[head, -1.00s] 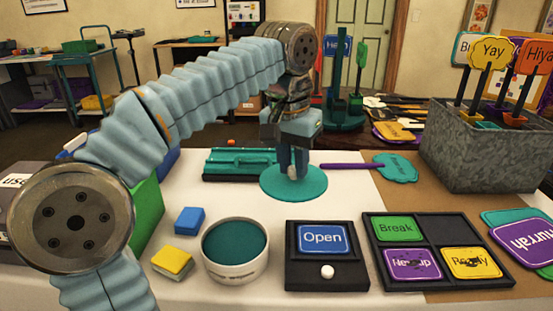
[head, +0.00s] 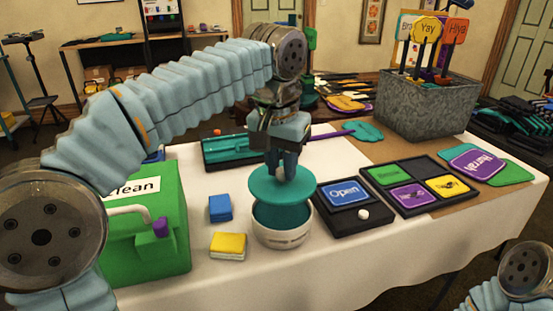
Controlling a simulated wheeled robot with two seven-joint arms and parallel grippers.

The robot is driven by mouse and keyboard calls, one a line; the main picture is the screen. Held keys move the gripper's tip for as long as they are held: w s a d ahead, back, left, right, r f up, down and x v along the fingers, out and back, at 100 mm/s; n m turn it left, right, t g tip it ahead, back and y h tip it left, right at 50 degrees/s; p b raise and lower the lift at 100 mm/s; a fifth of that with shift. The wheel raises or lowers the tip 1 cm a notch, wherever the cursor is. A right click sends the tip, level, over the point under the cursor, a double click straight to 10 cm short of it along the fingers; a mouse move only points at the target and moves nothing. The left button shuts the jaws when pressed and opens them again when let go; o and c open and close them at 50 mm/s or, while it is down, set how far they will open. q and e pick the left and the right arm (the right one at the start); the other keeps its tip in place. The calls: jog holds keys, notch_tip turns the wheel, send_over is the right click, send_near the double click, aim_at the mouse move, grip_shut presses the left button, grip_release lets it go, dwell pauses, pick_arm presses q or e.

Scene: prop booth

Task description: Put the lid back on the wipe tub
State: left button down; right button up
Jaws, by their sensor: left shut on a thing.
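The wipe tub (head: 284,238) is a white round tub with a teal inside, standing near the front of the white table. My left gripper (head: 281,174) is shut on the teal round lid (head: 262,194). It holds the lid above the tub, over its back part, slightly toward the left. The lid is close to level and hides the back of the tub's rim; the front of the opening shows below it. The exact grip point on the lid is small and partly hidden by the fingers. Of my right arm only a part shows at the lower right; its gripper is out of view.
A green "Clean" container (head: 150,235) stands left of the tub. Blue (head: 220,208) and yellow (head: 228,246) blocks lie between them. The black "Open" stand (head: 345,205) is close on the tub's right. A teal case (head: 226,152) lies behind.

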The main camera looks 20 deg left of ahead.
pick_arm(q)
jog(key=shift+f, duration=0.45)
notch_tip(320, 180, down, 3)
jog(key=b, duration=0.3)
jog(key=shift+f+b, duration=0.5)
jog(key=shift+f, duration=0.3)
jog(key=shift+r+p, duration=0.1)
jog(key=shift+p, duration=0.35)
jog(key=shift+f, duration=0.2)
dwell(0.5)
dwell(0.6)
dwell(0.4)
